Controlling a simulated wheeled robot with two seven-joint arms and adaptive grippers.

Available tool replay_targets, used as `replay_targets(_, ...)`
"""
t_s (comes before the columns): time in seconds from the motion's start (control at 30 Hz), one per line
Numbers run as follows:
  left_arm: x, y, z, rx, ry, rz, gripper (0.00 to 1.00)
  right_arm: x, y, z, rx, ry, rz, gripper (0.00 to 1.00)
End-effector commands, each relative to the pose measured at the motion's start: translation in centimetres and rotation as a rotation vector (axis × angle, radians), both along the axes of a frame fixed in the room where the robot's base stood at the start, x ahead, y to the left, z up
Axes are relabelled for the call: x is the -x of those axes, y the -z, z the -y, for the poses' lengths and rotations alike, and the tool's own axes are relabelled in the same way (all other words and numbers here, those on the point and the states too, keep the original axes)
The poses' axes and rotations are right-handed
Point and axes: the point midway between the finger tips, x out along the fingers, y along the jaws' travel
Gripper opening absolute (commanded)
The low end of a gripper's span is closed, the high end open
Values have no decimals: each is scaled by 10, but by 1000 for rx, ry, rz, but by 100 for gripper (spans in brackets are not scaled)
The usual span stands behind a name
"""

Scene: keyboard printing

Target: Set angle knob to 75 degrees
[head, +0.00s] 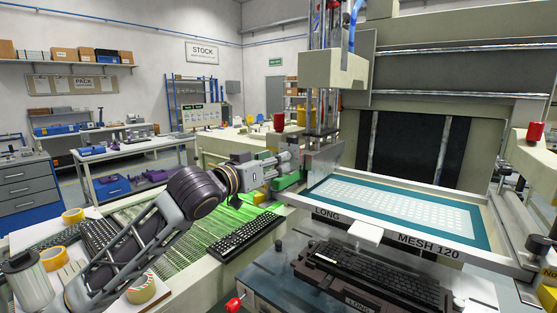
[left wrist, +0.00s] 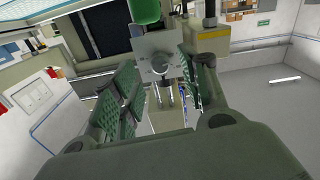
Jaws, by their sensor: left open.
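The angle knob (left wrist: 160,63) is a round grey knob on a square metal plate (left wrist: 145,46) with small markings, too small to read. It sits between the finger pads of my left gripper in the left wrist view (left wrist: 160,90). The fingers are spread to either side, and the knob appears beyond the tips; contact cannot be made out. In the head view my left gripper (head: 284,161) reaches right toward the metal bracket (head: 323,160) of the printing carriage. The knob's face is not visible there. My right gripper is not in view.
The screen frame (head: 400,238) marked MESH 120 lies right of the gripper, with a black keyboard (head: 380,275) below it. Another keyboard (head: 246,234) lies on the green-lit conveyor (head: 215,222) under my arm. A green block (head: 290,182) is close below the gripper.

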Motion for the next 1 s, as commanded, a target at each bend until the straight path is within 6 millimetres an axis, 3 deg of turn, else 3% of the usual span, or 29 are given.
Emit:
replay_targets(0.2,-16,-1,11,1,0,1,44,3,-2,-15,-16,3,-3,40)
replay_targets(0.7,-23,0,16,0,0,0,44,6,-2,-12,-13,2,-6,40)
replay_targets(1.0,-22,0,16,0,0,0,7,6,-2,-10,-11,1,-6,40)
